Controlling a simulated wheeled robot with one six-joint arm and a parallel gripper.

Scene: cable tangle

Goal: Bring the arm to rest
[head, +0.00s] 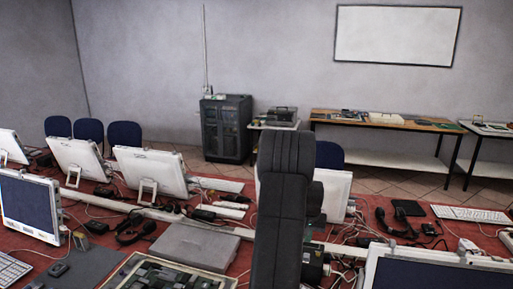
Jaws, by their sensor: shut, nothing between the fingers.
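My dark grey arm (281,222) stands upright in the middle of the head view, rising from the bottom edge in front of the red table. Only its links show. My gripper and its fingers are not in view. The arm hides part of the table, a white monitor and some cables behind it.
The red table (226,268) is crowded with white monitors (152,170), loose cables, a headset (136,229), a grey closed laptop-like case (194,246) and a white keyboard (470,214). A dark cabinet (226,128) and side tables stand by the wall. Air above the table looks free.

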